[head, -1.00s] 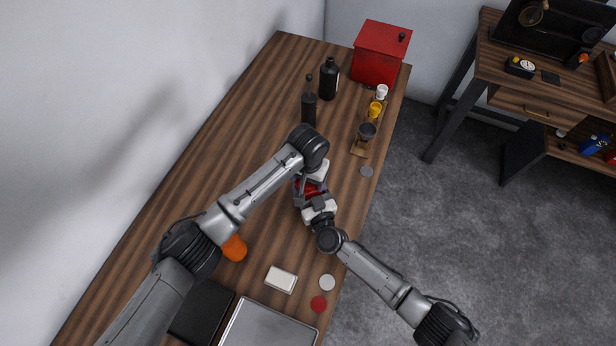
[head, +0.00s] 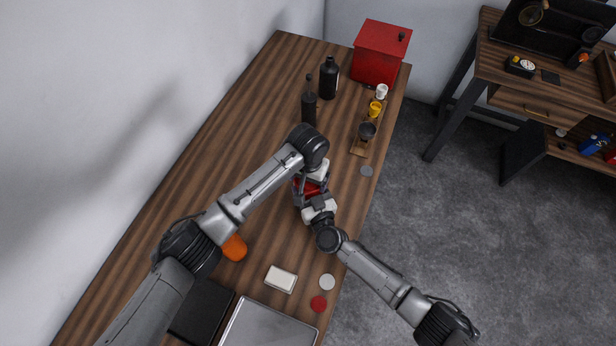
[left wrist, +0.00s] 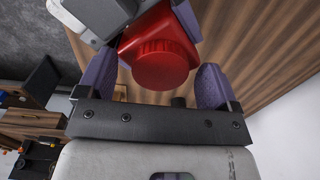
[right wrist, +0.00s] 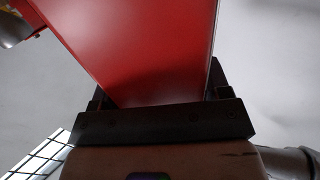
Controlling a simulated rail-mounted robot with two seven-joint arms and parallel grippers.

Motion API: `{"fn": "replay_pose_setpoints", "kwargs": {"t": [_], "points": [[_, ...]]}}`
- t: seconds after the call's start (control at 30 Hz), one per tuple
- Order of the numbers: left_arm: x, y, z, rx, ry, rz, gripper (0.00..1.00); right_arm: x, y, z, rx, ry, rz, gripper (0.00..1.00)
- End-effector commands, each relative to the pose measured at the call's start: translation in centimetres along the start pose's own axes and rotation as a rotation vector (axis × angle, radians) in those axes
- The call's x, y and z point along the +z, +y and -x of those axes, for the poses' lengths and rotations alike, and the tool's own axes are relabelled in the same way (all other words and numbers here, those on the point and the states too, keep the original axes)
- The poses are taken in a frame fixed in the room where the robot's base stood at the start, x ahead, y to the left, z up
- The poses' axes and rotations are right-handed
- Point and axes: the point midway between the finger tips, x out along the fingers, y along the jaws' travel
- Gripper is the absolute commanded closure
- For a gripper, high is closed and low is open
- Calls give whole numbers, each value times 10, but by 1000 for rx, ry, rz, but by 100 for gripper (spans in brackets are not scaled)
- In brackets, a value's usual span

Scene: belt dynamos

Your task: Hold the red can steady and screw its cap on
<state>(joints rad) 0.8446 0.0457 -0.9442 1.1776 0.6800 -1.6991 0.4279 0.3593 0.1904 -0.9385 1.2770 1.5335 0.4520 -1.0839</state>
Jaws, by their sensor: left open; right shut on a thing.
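The red can (head: 311,187) is held above the wooden table, mostly covered by my grippers in the head view. My right gripper (right wrist: 155,80) is shut on the can's body, which fills the right wrist view (right wrist: 140,45). A ribbed red cap (left wrist: 162,68) sits at the can's top end in the left wrist view. I cannot tell how tightly it sits. My left gripper (left wrist: 154,82) is open, with its purple fingers on either side of the cap and a gap visible on both sides.
A red disc (head: 319,303), a white disc (head: 327,282) and a white block (head: 281,279) lie near the table's front. An orange object (head: 234,248) is beside my left arm. Dark bottles (head: 329,79), a small rack (head: 358,147) and a red box (head: 378,55) stand farther back.

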Motion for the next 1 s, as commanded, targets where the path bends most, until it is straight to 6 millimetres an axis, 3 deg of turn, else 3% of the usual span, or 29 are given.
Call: {"fn": "replay_pose_setpoints", "kwargs": {"t": [0.33,0.8,1.0], "points": [[-1,0,11,0,3,-1,14,0,0,0,-1,0,0,96],[-1,0,92,1,3,-1,14,0,0,0,-1,0,0,96],[0,0,112,0,1,0,14,0,0,0,0,0,0,96]]}}
